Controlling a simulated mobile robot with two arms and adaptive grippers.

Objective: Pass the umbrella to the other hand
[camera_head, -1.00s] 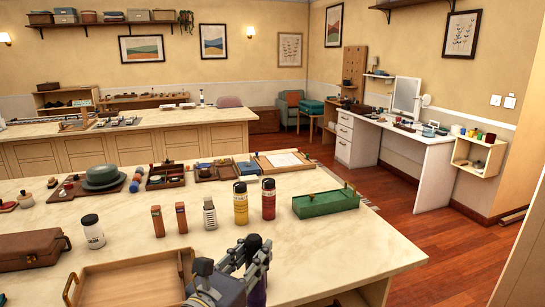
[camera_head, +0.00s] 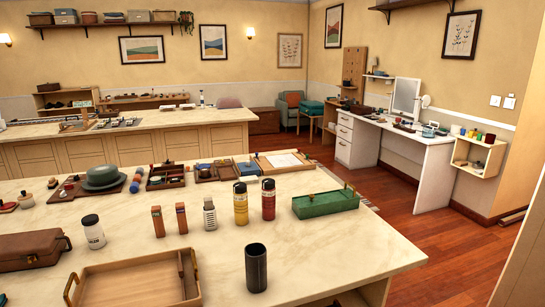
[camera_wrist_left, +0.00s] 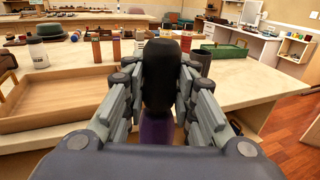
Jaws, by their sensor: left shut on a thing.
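The umbrella (camera_wrist_left: 160,80) shows in the left wrist view as a rounded black end with a purple part below it. My left gripper (camera_wrist_left: 161,72) is shut on it, one finger on each side of the black part. The lower part of the umbrella is hidden behind the gripper body. Neither the umbrella nor my left gripper shows in the head view. My right gripper is in neither view.
A dark open cylinder (camera_head: 256,268) stands near the table's front. An empty wooden tray (camera_head: 135,283) lies left of it. Bottles, including a yellow one (camera_head: 240,204), and a green box (camera_head: 325,204) stand behind. The marble tabletop (camera_head: 345,250) at right is clear.

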